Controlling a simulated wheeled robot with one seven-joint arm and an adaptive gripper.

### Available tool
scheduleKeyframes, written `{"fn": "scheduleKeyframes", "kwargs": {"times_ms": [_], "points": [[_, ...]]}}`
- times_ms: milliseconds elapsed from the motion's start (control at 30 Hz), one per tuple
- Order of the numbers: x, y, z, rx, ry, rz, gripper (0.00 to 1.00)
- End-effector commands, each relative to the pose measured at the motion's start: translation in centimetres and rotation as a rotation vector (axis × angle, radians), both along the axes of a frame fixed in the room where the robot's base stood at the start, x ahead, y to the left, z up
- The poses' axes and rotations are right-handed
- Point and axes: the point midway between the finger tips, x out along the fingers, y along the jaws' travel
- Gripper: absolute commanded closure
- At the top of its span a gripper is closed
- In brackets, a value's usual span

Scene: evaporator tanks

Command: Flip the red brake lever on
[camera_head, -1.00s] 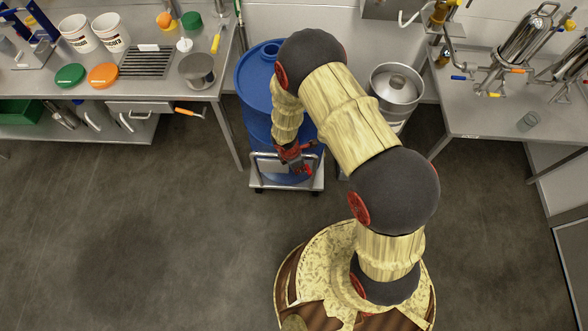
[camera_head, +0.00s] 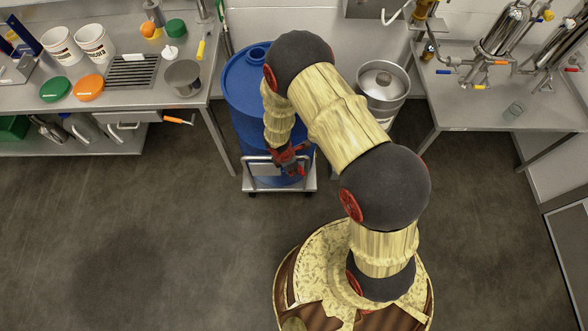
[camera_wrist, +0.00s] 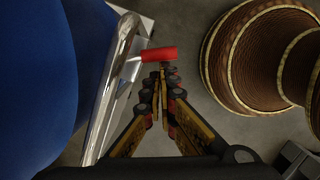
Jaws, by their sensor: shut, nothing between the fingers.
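The red brake lever (camera_wrist: 158,54) shows in the wrist view as a short red cylinder sticking out to the right from the chrome rail (camera_wrist: 112,85) of the cart. My gripper (camera_wrist: 164,72) is shut and empty, with its fingertips just below the lever in the picture; I cannot tell whether they touch it. The lever cannot be clearly told from my red gripper parts there.
The blue barrel (camera_wrist: 35,80) fills the left of the wrist view. A steel drum (camera_head: 386,83) stands behind my arm. Steel benches (camera_head: 215,85) flank the barrel on the left and right (camera_head: 470,110). The grey floor (camera_head: 150,220) in front is clear.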

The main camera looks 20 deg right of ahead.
Motion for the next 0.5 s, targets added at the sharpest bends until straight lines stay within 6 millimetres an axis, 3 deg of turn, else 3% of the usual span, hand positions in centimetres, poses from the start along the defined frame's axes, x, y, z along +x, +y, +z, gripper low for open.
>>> {"fn": "scheduleKeyframes", "kwargs": {"times_ms": [167, 500], "points": [[0.1, 1.7, 2.0, -0.001, -0.003, -0.003, 1.0], [-0.1, 3.0, 9.0, -0.001, -0.004, -0.004, 1.0]]}}
